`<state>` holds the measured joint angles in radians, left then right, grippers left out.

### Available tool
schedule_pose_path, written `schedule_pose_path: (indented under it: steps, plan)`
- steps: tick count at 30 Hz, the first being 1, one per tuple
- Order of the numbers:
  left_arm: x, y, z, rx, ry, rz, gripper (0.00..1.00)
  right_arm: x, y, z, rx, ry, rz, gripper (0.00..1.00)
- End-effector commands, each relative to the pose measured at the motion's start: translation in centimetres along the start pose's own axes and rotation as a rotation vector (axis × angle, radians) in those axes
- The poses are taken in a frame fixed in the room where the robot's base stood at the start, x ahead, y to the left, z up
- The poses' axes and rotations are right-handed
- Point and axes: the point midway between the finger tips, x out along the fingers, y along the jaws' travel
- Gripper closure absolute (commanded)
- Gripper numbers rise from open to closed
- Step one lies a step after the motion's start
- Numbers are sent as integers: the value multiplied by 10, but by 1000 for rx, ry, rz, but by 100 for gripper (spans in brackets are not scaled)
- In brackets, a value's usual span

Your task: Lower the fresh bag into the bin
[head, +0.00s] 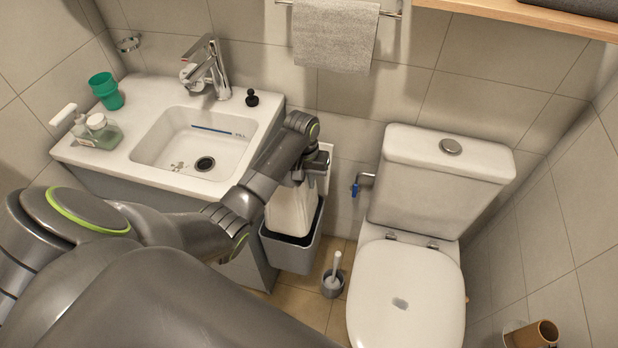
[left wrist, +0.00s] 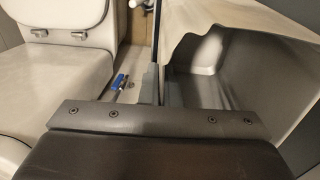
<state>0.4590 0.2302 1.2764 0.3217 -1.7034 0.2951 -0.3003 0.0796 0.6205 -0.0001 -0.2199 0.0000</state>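The fresh bag (head: 290,212) is white and hangs upright below my left gripper (head: 303,174). Its lower part is inside the grey bin (head: 289,257), below the rim, and its upper part stands above it. My left gripper is over the bin, and the bag's top meets it; the fingertips are mostly hidden, but it appears shut on the bag. In the left wrist view, the pale bag (left wrist: 205,22) spreads across the top right, with the bin's grey inner wall (left wrist: 285,70) beside it. My right gripper is not in view.
The sink cabinet (head: 225,240) stands close on the bin's left. A toilet (head: 407,290) is on the right, with a blue-handled valve (head: 355,188) on the wall between. A toilet brush (head: 333,280) stands on the floor just right of the bin. A towel (head: 335,35) hangs above.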

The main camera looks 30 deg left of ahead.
Motion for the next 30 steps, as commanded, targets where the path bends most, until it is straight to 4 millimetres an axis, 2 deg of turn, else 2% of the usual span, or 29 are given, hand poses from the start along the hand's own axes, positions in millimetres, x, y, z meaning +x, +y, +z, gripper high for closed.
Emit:
schedule_pose_path:
  steps: [30]
  plan:
    - [-1, 0, 0, 1, -1, 0, 100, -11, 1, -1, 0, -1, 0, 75]
